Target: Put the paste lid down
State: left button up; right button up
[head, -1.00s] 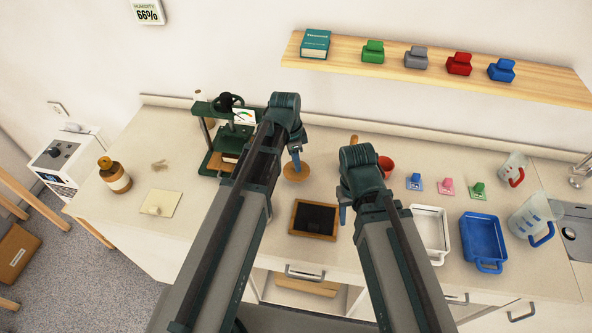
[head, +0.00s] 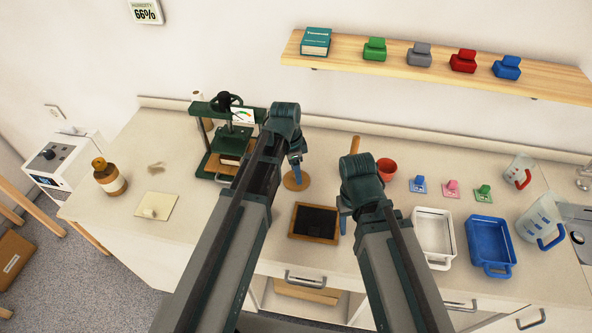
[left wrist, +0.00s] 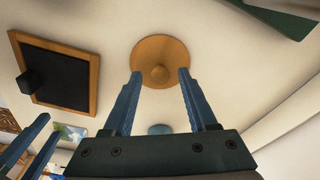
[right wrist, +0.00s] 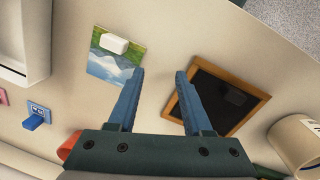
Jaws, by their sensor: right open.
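The paste lid, a round tan wooden disc with a small knob (head: 291,184), sits on the counter in the head view. It also shows in the left wrist view (left wrist: 160,50), with its knob between and just beyond the fingertips. My left gripper (head: 297,169) is over the lid, its blue fingers apart on either side of the knob with gaps showing (left wrist: 160,73). My right gripper (head: 344,219) hangs beside the dark framed panel; its fingers are apart and empty in the right wrist view (right wrist: 160,72).
The wooden frame with a dark panel (head: 314,222) lies in front of the lid. A landscape print (right wrist: 116,66) with a white block on it lies beyond my right fingers. A green press (head: 228,138) stands left; white (head: 433,262) and blue (head: 490,265) trays stand right.

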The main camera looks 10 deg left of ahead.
aim_at(292, 180)
pick_arm(q)
jog(key=shift+r, duration=0.1)
pick_arm(e)
jog(key=shift+r, duration=0.1)
pick_arm(q)
notch_tip(292, 180, up, 12)
jog(key=a+p, duration=0.1)
jog(key=p, duration=1.1)
jog(key=s+d+n+y, duration=0.1)
jog(key=s+d+n, duration=0.2)
jog(key=s, duration=0.5)
jog(key=s+d+n+y, duration=0.1)
jog(key=s+d+n, duration=0.3)
jog(key=s+n, duration=0.2)
jog(key=shift+s+g, duration=0.4)
jog(key=shift+s, duration=0.45)
pick_arm(e)
notch_tip(292, 180, up, 12)
